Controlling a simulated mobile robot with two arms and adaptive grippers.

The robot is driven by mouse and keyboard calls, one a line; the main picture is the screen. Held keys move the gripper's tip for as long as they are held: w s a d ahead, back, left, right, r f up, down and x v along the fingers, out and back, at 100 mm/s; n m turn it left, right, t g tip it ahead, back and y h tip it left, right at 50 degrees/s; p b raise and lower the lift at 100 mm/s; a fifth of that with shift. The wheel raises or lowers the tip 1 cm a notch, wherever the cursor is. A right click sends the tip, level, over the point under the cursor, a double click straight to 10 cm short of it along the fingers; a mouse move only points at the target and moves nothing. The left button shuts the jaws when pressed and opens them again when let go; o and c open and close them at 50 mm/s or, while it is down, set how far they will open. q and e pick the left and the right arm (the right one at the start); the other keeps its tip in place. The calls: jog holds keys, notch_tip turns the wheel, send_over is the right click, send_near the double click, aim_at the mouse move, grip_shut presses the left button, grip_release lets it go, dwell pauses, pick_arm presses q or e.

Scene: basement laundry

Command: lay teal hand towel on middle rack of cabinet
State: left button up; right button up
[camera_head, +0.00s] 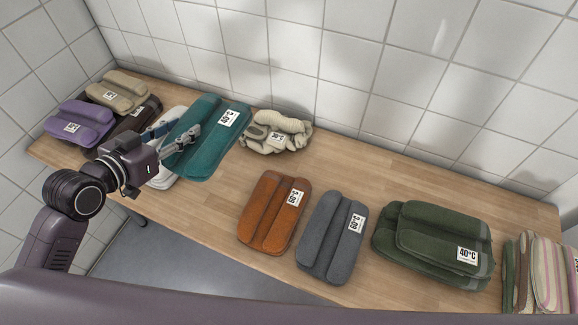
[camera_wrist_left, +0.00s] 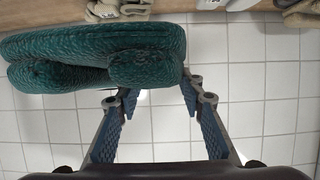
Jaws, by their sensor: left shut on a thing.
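The teal hand towel (camera_head: 207,142) is folded, with a white 60°C-style label near its far end. It shows at the back left of the wooden table in the head view and looks raised over the white cloth beneath. My left gripper (camera_head: 190,138) is shut on its near side edge. In the left wrist view the teal towel (camera_wrist_left: 80,58) fills the upper left, with its end at the fingers of my left gripper (camera_wrist_left: 158,92). My right gripper is not in view. No cabinet or rack shows in either view.
The wooden table (camera_head: 335,165) holds purple (camera_head: 76,124), beige (camera_head: 118,92), orange (camera_head: 272,212), grey (camera_head: 331,236), green (camera_head: 432,240) and striped (camera_head: 545,270) folded cloths. A crumpled cream cloth (camera_head: 277,131) lies right of the teal towel. A tiled wall stands behind.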

pick_arm(q)
jog(key=shift+w+d, duration=0.1)
jog(key=shift+w, duration=0.15)
notch_tip(320, 180, down, 4)
jog(key=shift+s+f, duration=0.15)
jog(key=shift+f+b, duration=1.5)
jog(key=shift+f, duration=6.35)
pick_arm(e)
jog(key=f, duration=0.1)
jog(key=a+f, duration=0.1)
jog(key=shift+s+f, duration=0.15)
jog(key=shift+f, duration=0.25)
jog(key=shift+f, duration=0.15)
pick_arm(q)
jog(key=o, duration=1.3)
jog(key=shift+f, duration=0.1)
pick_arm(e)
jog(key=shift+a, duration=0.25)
